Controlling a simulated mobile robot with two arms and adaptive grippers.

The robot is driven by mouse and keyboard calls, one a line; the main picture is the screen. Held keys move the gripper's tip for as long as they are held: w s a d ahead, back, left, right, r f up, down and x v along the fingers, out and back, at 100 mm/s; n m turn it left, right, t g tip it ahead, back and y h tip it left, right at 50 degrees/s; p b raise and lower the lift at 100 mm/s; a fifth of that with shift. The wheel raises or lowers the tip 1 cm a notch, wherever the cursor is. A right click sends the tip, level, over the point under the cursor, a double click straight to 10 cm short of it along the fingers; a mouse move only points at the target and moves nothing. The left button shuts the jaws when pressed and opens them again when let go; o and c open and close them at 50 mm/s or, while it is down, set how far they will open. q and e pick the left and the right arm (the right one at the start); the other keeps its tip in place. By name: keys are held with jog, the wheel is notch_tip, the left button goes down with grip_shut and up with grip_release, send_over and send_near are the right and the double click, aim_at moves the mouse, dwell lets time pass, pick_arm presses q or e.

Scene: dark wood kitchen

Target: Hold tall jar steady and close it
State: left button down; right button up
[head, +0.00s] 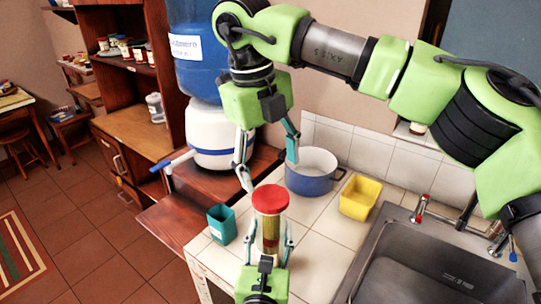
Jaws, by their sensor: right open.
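The tall jar (270,236) stands upright on the tiled counter, with yellowish contents and a red lid (270,199) on its top. I cannot tell how tightly the lid sits. My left gripper (267,222) comes in from the bottom, its fingers on either side of the jar's body. Gaps seem to show between the fingers and the glass, so it looks open. The jar's base is hidden behind this gripper. My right gripper (267,168) hangs from above, pointing down, open and empty. Its fingertips are above the lid and apart from it.
A blue pot (309,182) stands behind the jar. A yellow container (360,198) is to the right and a teal cup (222,225) to the left. The metal sink (440,275) is at the right. A white and blue water dispenser (215,136) stands behind on dark wood.

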aim_at(270, 196)
jog(key=n, duration=0.5)
jog(key=shift+w+r+n+y, duration=0.1)
jog(key=shift+r+n+y, duration=0.2)
jog(key=shift+r+n, duration=0.1)
jog(key=n, duration=0.4)
jog(key=r+n+y, duration=0.1)
jog(key=n, duration=0.1)
jog(key=shift+n+g, duration=0.3)
jog(key=shift+f, duration=4.05)
jog(key=c, duration=1.1)
jog(key=shift+c, duration=0.2)
